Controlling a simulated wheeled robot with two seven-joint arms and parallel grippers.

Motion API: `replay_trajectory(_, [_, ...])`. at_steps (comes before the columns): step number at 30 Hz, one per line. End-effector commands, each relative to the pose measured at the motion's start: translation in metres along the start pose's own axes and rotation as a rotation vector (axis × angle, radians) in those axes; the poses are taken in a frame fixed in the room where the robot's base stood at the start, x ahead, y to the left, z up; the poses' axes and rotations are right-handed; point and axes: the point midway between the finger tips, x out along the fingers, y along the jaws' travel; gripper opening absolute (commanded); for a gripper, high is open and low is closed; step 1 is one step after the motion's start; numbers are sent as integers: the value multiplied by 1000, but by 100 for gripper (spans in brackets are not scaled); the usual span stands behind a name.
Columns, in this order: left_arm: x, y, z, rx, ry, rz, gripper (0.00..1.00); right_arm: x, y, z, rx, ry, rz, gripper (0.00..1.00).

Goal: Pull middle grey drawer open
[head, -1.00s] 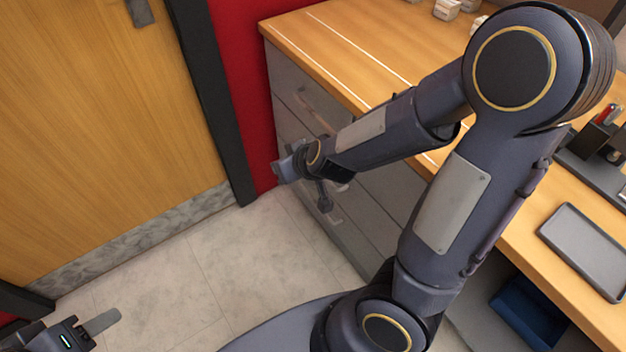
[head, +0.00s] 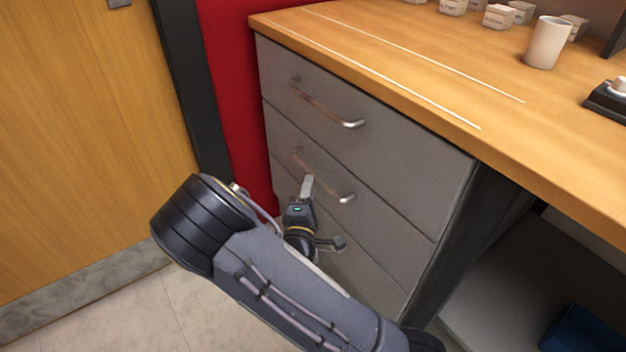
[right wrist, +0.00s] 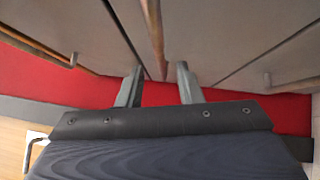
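The grey drawer unit has stacked drawers with metal bar handles. The middle grey drawer (head: 380,225) is closed, with its front level with the others. Its handle (head: 343,196) slopes across the front. My right gripper (head: 307,186) is at this handle, and a finger overlaps its left part in the head view. In the right wrist view the two fingers (right wrist: 159,76) stand apart, with the handle (right wrist: 154,38) in line with the gap between them. I cannot tell whether they touch it. My left gripper is out of view.
The closed top drawer (head: 370,130) has its own handle (head: 328,106) above. A wooden worktop (head: 400,75) overhangs the drawers, holding a cup (head: 547,43) and small boxes. A red wall (head: 235,90) and wooden door (head: 80,130) are at left. Floor (head: 130,315) is clear.

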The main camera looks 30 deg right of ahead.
Motion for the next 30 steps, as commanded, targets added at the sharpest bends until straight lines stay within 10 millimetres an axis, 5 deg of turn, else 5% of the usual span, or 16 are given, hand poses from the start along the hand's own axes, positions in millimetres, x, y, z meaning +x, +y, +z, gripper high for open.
replay_trajectory(9, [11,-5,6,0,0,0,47,47,-2,1,3,-3,-2,33])
replay_trajectory(20, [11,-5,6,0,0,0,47,54,-1,0,2,0,-4,33])
replay_trajectory(28, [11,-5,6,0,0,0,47,54,-1,0,2,0,-4,0])
replay_trajectory(30, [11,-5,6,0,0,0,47,54,-1,0,2,0,-4,0])
